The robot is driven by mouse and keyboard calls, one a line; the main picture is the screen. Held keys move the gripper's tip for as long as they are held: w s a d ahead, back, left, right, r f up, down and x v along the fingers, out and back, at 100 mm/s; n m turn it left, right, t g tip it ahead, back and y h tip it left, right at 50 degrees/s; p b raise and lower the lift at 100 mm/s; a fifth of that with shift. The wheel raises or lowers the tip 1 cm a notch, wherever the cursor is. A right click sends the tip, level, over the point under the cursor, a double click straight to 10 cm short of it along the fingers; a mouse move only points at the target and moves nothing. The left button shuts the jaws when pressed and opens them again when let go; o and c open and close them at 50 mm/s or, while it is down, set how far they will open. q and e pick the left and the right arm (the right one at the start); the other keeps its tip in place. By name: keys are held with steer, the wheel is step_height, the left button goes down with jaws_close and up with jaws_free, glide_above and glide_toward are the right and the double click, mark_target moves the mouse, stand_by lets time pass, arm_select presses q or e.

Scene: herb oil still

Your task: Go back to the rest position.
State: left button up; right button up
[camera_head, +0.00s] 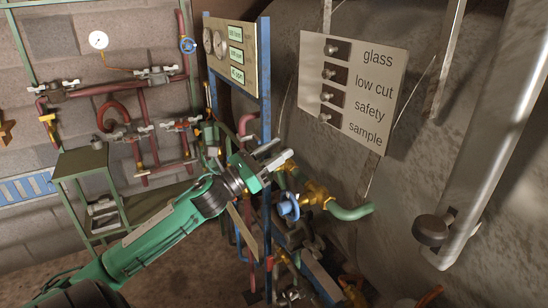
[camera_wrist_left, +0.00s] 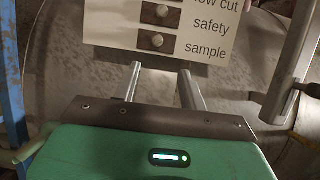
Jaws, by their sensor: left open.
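My left gripper (camera_head: 274,157) is at the end of the green arm that comes in from the lower left in the head view. Its fingers are apart with nothing between them. In the left wrist view the two grey fingers (camera_wrist_left: 163,88) point away, toward the lower part of a label board. In the head view the gripper is below and left of the board. My right gripper does not show in either view.
A blue-framed gauge panel (camera_head: 237,52) stands behind the gripper. Brass valves and a green pipe end (camera_head: 352,211) are just right of and below it. A thick grey pipe (camera_head: 497,130) with a dark knob (camera_head: 433,229) is at right. A green stand (camera_head: 82,162) is at left.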

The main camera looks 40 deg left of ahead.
arm_select(q)
steer(key=shift+s+a, duration=0.1)
steer(key=shift+s, duration=0.15)
steer(key=shift+f, duration=0.1)
stand_by(0.3)
